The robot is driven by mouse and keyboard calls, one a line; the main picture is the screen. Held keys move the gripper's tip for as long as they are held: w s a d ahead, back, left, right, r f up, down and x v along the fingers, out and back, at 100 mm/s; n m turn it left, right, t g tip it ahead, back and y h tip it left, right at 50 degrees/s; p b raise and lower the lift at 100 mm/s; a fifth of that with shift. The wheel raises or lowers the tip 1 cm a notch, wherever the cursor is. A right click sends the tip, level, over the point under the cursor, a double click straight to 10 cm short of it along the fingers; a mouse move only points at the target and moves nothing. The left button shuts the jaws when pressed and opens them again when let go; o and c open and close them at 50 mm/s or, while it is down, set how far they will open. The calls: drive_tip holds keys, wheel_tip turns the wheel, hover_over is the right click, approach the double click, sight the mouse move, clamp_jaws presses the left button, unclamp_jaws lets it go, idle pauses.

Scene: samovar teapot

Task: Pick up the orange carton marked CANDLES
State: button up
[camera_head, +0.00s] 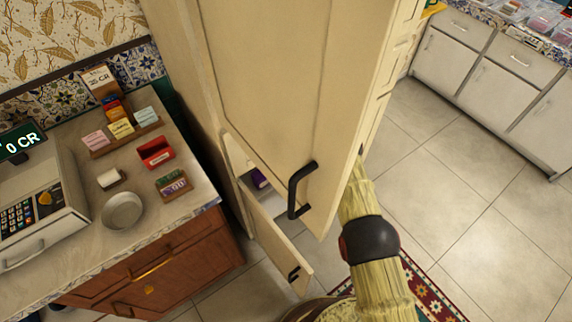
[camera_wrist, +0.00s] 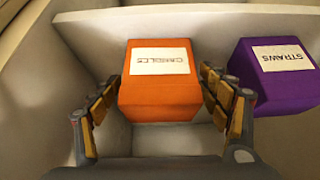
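The orange carton marked CANDLES (camera_wrist: 160,92) lies in the wrist view inside a pale compartment, its white label showing upside down. My gripper (camera_wrist: 161,88) has one finger on each side of the carton, the tips very close to its sides. Whether the fingers press on it or stand just clear, I cannot tell. In the head view the carton and my gripper are hidden behind the tall cream cabinet door (camera_head: 290,80); only my forearm shows there.
A purple carton marked STRAWS (camera_wrist: 275,75) stands close to the right finger. A counter with a cash register (camera_head: 40,200) is at left. Tiled floor (camera_head: 470,200) is clear at right.

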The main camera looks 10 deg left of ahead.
drive_tip(key=c, duration=1.3)
